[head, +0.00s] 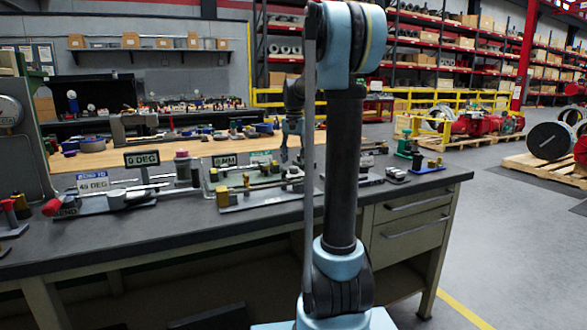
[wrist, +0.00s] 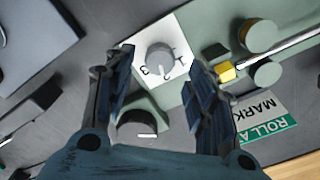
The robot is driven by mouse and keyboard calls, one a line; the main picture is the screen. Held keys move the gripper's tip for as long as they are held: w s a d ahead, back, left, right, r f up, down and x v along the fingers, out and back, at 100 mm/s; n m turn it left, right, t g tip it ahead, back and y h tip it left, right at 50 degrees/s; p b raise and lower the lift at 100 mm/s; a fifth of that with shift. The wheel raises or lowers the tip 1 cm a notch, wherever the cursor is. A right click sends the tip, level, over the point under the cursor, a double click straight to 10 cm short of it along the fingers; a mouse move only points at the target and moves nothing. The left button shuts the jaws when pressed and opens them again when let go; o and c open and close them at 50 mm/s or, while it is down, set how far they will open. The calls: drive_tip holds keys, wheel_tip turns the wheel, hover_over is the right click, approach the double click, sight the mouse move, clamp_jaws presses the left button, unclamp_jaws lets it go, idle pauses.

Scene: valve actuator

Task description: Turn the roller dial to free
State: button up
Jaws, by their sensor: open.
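A round grey dial (wrist: 159,59) on a white lettered plate (wrist: 130,52) sits between the tips of my gripper (wrist: 160,62) in the wrist view. The fingers are open, one on each side of the dial. I cannot tell whether they touch it. A dark knob (wrist: 138,124) with a white mark lies nearer the gripper's palm, partly hidden. In the head view my gripper (head: 292,153) hangs over the bench fixtures, and the dial cannot be made out there.
A green-and-white sign (wrist: 266,118) with partly cut-off lettering stands right of the fingers. A yellow block (wrist: 226,71) and a round-ended roller (wrist: 258,35) sit close to the right finger.

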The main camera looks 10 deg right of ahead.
sight(294, 167)
drive_tip(key=shift+f, duration=1.95)
drive_tip(key=c, duration=1.1)
